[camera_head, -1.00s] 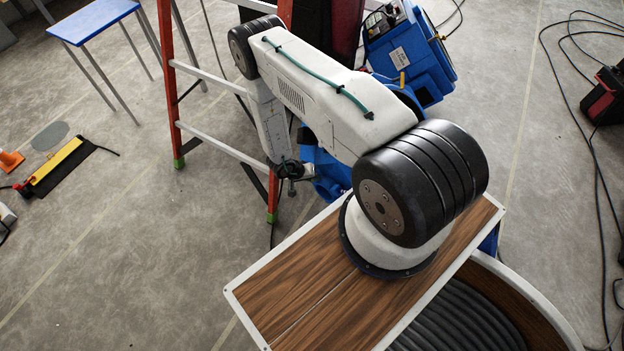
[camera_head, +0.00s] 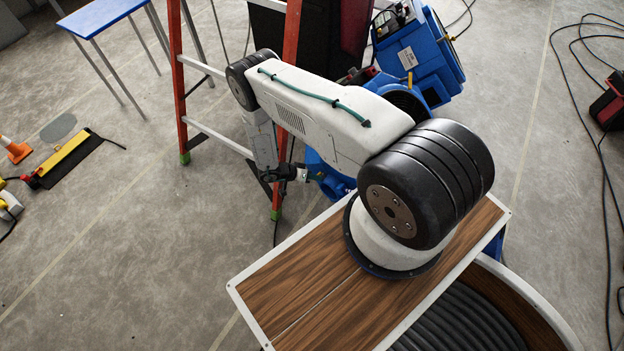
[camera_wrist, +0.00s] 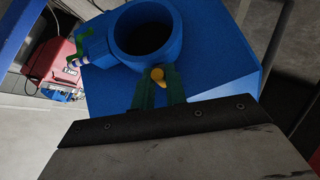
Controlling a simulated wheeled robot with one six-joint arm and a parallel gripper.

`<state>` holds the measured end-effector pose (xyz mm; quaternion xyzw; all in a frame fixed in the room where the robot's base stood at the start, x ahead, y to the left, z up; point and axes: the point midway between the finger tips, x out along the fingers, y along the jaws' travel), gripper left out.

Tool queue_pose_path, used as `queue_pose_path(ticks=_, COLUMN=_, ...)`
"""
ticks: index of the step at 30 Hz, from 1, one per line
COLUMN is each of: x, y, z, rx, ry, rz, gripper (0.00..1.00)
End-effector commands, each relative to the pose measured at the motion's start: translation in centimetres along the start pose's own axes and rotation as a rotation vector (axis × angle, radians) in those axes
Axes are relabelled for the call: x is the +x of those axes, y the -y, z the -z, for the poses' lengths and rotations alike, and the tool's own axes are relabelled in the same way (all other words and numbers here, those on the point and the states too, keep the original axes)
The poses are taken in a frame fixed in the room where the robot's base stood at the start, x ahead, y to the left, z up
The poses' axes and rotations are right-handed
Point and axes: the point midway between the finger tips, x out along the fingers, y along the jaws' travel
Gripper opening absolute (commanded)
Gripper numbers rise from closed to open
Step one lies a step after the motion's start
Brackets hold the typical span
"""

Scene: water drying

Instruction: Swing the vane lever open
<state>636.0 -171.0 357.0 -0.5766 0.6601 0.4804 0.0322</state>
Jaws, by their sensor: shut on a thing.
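In the wrist view a blue machine (camera_wrist: 215,55) fills the middle, with a round open outlet (camera_wrist: 146,37) on it. A small yellow lever end (camera_wrist: 157,75) sits just below the outlet rim. My gripper (camera_wrist: 158,86) has its green fingers shut on this yellow lever, one on each side. The lever's lower part is hidden between the fingers. In the head view my gripper (camera_head: 316,177) is low beside the blue machine (camera_head: 328,186), which my arm largely hides. The lever cannot be made out there.
A red-orange stepladder (camera_head: 179,75) stands close left of my arm. Another blue unit (camera_head: 425,50) stands behind. A blue-topped stool (camera_head: 102,14) is at the back left, and a yellow-black floor piece (camera_head: 68,160) lies left. Cables (camera_head: 560,70) lie at right. The left floor is mostly clear.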

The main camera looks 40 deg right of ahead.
Motion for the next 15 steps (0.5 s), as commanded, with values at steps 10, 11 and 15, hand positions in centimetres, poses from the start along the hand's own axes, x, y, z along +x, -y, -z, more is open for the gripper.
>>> queue_pose_path(ticks=10, x=0.11, y=-0.28, z=0.18, rx=0.003, ry=-0.004, rz=-0.01, gripper=0.0)
queue_pose_path(ticks=11, x=0.11, y=-0.28, z=0.18, rx=0.002, ry=-0.004, rz=-0.01, gripper=0.22)
queue_pose_path(ticks=15, x=0.03, y=-0.18, z=0.1, rx=0.001, ry=-0.004, rz=-0.007, gripper=0.34)
